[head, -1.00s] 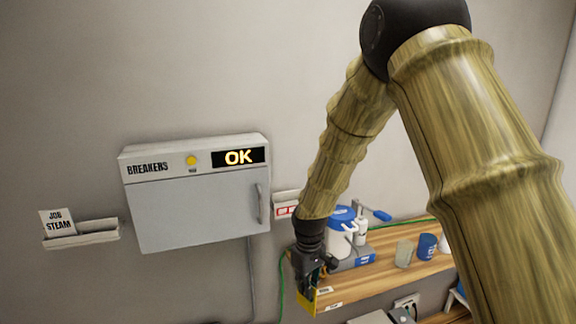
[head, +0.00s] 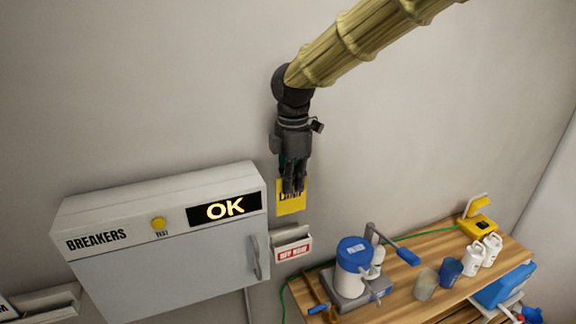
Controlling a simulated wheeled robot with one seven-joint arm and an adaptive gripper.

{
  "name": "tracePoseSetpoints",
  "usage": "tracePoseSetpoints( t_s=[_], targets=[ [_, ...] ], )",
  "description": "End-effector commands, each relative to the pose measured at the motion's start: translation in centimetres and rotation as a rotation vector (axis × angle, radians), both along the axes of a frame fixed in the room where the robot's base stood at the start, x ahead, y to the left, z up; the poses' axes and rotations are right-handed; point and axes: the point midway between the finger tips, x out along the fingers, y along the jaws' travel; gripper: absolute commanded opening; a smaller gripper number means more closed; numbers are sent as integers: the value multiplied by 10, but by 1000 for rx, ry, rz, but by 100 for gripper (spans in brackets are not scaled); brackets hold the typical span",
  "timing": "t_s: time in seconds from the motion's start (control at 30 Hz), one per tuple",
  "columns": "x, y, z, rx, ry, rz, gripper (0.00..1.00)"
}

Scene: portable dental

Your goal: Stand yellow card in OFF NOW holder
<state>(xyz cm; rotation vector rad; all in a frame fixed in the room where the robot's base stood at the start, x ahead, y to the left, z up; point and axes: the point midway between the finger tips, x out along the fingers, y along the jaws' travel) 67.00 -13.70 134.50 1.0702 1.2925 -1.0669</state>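The yellow card (head: 291,204) hangs from my gripper (head: 293,188), which points down and is shut on the card's upper part. The fingers cover some of the card's dark lettering. The OFF NOW holder (head: 291,245) is a small pale wall tray with a red-and-white label, just right of the breaker box. The card is above the holder and apart from it in the picture. How far the card is from the wall is hard to tell.
The grey breaker box (head: 170,259), showing OK, stands close left of the holder. Another wall holder (head: 52,302) is at the lower left. A wooden shelf (head: 433,255) at the lower right bears a blue-lidded device (head: 353,256), cups and white bottles. The wall above is bare.

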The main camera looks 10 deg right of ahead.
Motion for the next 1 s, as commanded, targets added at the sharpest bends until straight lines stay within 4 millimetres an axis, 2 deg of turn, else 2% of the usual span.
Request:
tracePoseSetpoints(
  t_s=[0.7, 1.0],
  targets=[
    [0, 1, -52, -1, 1, 4, 0],
    [0, 1, -59, 0, -1, 3, 0]
  ],
)
